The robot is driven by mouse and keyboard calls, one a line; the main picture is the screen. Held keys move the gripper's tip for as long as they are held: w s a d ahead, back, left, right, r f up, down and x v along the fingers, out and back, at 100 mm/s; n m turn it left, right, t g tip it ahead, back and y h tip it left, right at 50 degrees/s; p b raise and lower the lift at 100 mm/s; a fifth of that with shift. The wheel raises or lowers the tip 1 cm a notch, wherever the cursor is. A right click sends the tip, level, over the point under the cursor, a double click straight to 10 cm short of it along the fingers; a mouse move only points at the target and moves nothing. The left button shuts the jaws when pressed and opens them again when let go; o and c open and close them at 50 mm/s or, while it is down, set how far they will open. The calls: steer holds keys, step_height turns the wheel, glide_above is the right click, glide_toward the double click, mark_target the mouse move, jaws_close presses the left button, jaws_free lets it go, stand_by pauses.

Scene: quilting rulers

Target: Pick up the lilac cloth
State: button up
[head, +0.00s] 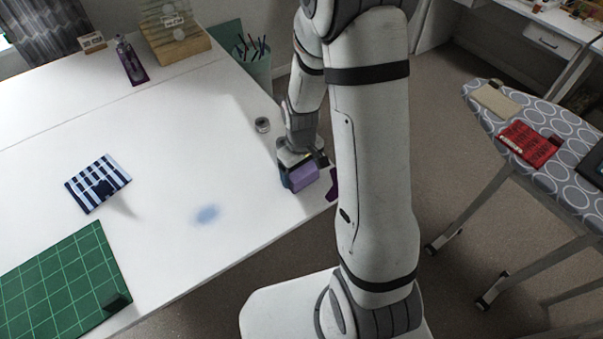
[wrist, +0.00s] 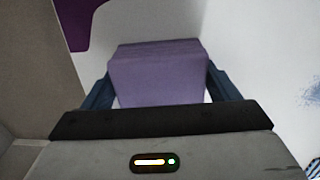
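The lilac cloth (head: 303,176) is a folded, block-like bundle at the right edge of the white table in the head view. In the wrist view the lilac cloth (wrist: 158,75) sits between the two dark blue fingers, which meet its left and right sides. My gripper (head: 300,165) is shut on it, pointing down from above. In the wrist view my gripper (wrist: 158,82) frames it on both sides. I cannot tell whether the cloth touches the table or is slightly above it.
A dark purple piece (head: 333,186) is at the table edge beside the cloth. A small round tin (head: 262,125) stands behind it. A blue smudge (head: 207,214), a striped cloth (head: 98,184) and a green mat (head: 62,275) are to the left. The table (head: 200,120) is mostly clear.

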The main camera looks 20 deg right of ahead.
mark_target(301, 169)
steer(key=c, duration=0.4)
steer(key=shift+r, duration=0.1)
steer(key=shift+c, duration=0.2)
step_height(301, 169, up, 10)
steer(key=shift+f+b, duration=0.1)
steer(key=shift+b, duration=0.3)
steer(key=o, duration=0.5)
steer(key=shift+c, duration=0.2)
steer(key=c, duration=0.5)
